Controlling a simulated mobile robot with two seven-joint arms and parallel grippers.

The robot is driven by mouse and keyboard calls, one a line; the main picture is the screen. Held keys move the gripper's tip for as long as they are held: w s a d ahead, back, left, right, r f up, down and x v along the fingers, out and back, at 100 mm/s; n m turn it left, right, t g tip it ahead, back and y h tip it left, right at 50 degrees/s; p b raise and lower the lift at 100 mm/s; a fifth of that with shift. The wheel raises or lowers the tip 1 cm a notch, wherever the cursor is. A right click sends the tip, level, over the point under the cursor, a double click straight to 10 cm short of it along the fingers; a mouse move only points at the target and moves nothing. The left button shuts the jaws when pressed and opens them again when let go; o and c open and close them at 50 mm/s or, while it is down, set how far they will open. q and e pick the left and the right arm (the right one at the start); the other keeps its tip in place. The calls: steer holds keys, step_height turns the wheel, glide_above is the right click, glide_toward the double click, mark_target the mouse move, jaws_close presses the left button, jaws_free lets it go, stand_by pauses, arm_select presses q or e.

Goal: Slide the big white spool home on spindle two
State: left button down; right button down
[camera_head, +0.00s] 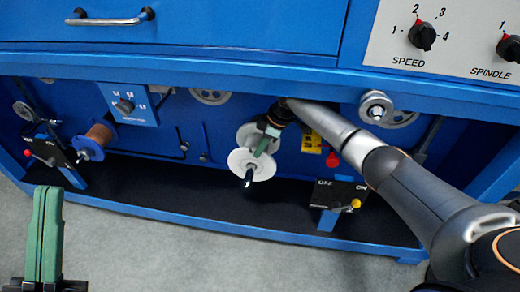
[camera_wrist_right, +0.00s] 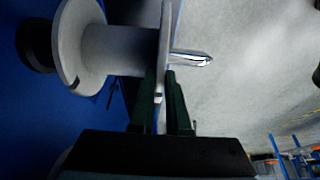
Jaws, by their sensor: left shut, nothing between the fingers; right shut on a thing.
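The big white spool (camera_head: 262,166) is in the middle of the machine's lower bay in the head view, threaded around a spindle. In the right wrist view the spool's barrel (camera_wrist_right: 112,50) shows, with the metal spindle tip (camera_wrist_right: 190,58) poking out past the outer flange. A dark collar (camera_wrist_right: 35,45) lies close behind the inner flange; I cannot tell if they touch. My right gripper (camera_wrist_right: 165,85) is shut on the outer flange's rim, one finger on each side. It partly covers the spool in the head view (camera_head: 267,140). My left gripper (camera_head: 45,200) is shut and empty, away from the machine.
A copper-coloured spool (camera_head: 100,135) sits on the left spindle. Switch boxes (camera_head: 338,194) (camera_head: 50,150) stand at either side of the bay. Pulleys (camera_head: 376,107) line the panel under the blue overhang. The grey floor in front is clear.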

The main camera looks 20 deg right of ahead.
steer(key=shift+w+d+r, duration=0.2)
steer(key=shift+w+d, duration=0.05)
steer(key=c, duration=1.2)
jaws_free()
steer(key=shift+c, duration=0.2)
steer(key=o, duration=0.7)
steer(key=shift+s+a+f, duration=0.1)
steer(key=shift+s+f, duration=0.05)
steer(key=shift+f, duration=0.05)
